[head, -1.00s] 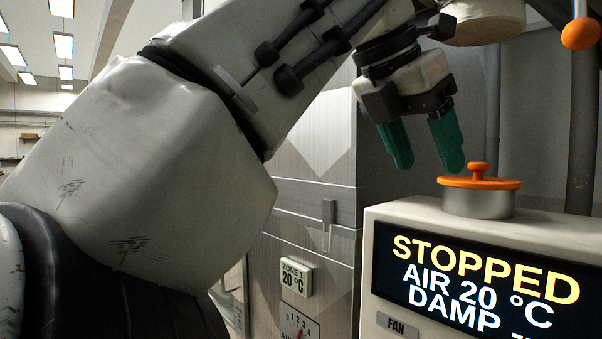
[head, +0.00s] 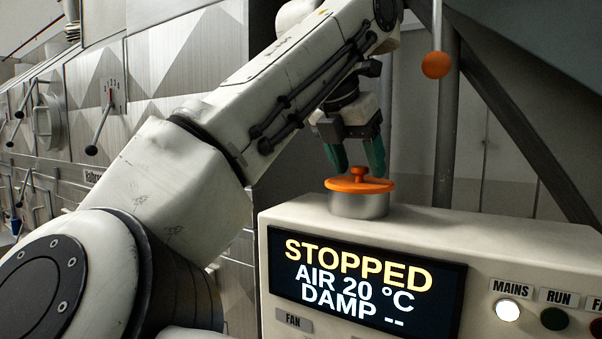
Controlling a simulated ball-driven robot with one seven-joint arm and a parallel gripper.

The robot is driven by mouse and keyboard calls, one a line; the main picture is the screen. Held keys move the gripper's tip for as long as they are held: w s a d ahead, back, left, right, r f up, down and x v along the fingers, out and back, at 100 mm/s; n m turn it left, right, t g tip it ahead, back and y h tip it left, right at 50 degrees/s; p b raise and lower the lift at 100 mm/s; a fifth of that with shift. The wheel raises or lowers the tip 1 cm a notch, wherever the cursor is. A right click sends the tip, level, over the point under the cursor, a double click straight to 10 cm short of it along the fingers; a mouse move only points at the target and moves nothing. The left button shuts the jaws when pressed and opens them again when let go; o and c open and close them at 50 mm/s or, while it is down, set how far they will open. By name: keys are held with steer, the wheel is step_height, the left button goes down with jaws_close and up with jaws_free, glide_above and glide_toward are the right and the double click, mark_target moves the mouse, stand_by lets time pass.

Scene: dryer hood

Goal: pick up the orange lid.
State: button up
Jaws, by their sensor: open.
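The orange lid (head: 343,186) has a small knob on top and sits on a short round metal pot (head: 360,204). The pot stands on top of the control box. My gripper (head: 357,169) is open, with two green fingers pointing down just above the lid. In the picture the fingers lie on either side of the knob, and the lid partly overlaps their tips. I cannot tell whether they are around the knob or behind it. Nothing is held.
The pale control box (head: 480,225) has a screen (head: 365,285) reading STOPPED, AIR 20 °C, DAMP --. A white lamp (head: 508,311) is lit under MAINS. A rod with an orange ball (head: 436,65) hangs at upper right. A post and diagonal beam stand behind the box.

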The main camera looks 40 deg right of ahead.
steer(key=shift+f, duration=0.2)
steer(key=shift+c, duration=0.2)
steer(key=c, duration=1.1)
